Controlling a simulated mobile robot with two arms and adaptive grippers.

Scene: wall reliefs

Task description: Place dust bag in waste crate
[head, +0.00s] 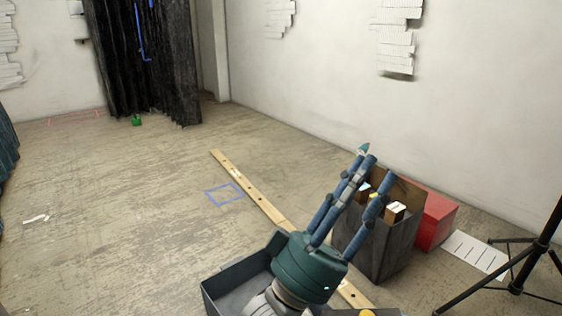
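My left gripper (372,171) reaches up from the bottom centre, with a teal palm and long blue jointed fingers. The fingers are straight and apart, and I see nothing held between them. In the picture it overlaps the left side of a dark grey open crate (392,253), which looks like the waste crate. Brown board and small white-topped pieces show inside the crate. I cannot make out a dust bag for certain. My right gripper is not in view.
A red box (436,218) stands right behind the crate. A black tripod (518,268) and a white striped sheet (475,254) are at the right. A long wooden strip (248,188) lies on the floor. A dark curtain (145,62) hangs at the back. The left floor is mostly clear.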

